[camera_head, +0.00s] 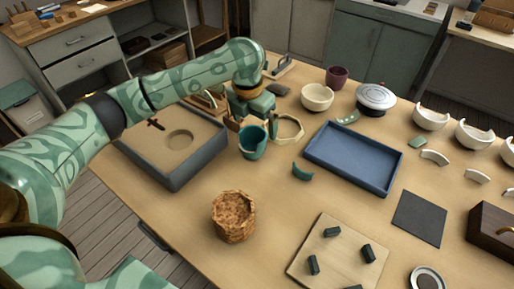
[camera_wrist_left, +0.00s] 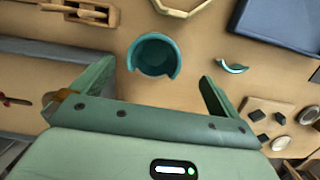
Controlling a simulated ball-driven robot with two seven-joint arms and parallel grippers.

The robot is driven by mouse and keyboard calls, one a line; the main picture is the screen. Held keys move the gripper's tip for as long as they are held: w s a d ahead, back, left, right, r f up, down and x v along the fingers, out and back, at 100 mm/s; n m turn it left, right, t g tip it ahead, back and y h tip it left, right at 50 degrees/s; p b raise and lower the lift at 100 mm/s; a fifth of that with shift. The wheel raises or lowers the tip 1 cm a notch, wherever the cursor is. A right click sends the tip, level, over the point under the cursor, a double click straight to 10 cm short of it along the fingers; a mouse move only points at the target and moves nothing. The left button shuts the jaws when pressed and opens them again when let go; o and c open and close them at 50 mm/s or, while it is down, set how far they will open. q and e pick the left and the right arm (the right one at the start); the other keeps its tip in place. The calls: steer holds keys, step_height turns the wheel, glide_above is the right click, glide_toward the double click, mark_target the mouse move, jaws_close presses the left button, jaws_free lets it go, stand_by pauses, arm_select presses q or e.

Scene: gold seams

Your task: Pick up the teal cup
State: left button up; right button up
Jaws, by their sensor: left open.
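The teal cup (camera_head: 253,146) stands upright on the wooden table, right of the sand-filled grey tray. Its rim has a gap on one side. In the left wrist view the cup (camera_wrist_left: 154,56) lies ahead, between the lines of the two fingers. My left gripper (camera_head: 252,113) is open and empty, just behind and above the cup in the head view. Its spread fingers (camera_wrist_left: 156,76) show in the left wrist view, apart from the cup. A curved teal shard (camera_head: 302,172) lies on the table to the cup's right; it also shows in the left wrist view (camera_wrist_left: 231,67). My right gripper is not in view.
The sand tray (camera_head: 190,175) is close on the left. A pale octagonal frame (camera_head: 290,129) is right beside the cup. A blue tray (camera_head: 340,172) lies farther right. A cork-like pot (camera_head: 233,217) stands in front. The table between cup and pot is clear.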

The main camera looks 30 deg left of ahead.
mark_target(253, 137)
arm_select(q)
steer(key=f+b, duration=0.1)
steer(key=f, duration=0.1)
steer(key=f+b, duration=0.1)
steer(key=f, duration=0.1)
steer(key=f+b, duration=0.1)
steer(key=f, duration=0.1)
steer(key=shift+w+a+f+b, duration=0.25)
steer(key=shift+a+f+b, duration=0.05)
steer(key=shift+a, duration=0.05)
steer(key=shift+w+f, duration=0.1)
steer(key=shift+f, duration=0.2)
steer(key=shift+r, duration=0.3)
steer(key=c, duration=1)
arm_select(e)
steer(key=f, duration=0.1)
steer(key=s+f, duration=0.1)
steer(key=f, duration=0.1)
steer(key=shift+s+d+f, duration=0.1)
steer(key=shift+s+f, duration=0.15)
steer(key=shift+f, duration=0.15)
